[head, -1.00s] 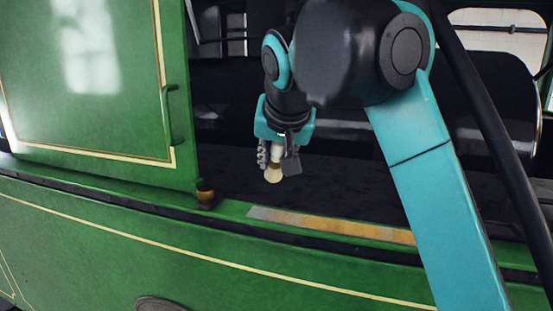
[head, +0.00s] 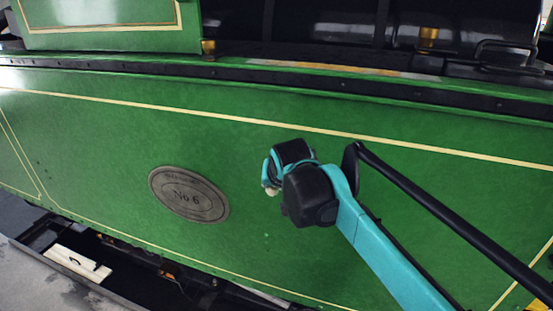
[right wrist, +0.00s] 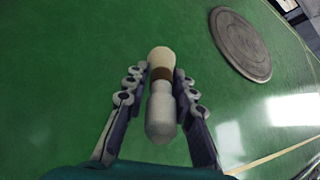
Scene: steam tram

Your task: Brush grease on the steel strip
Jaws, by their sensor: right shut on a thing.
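The brush (right wrist: 161,115), with a pale rounded handle, a brown band and a cream tip, is held between the fingers of my right gripper (right wrist: 160,92) in the right wrist view. In the head view my right gripper (head: 270,176) is in front of the green side panel, well below the steel strip; its fingers are mostly hidden by my arm. A small pale part of the brush (head: 272,191) shows there. The steel strip (head: 335,69) lies along the panel's top edge, largely yellow-orange with greyish ends. My left gripper is not in view.
An oval plate marked No 6 (head: 188,194) is on the green panel (head: 110,150), left of my right gripper; it also shows in the right wrist view (right wrist: 240,44). A brass knob (head: 208,47) stands left of the strip. A black handle (head: 505,52) is beyond the strip's right end.

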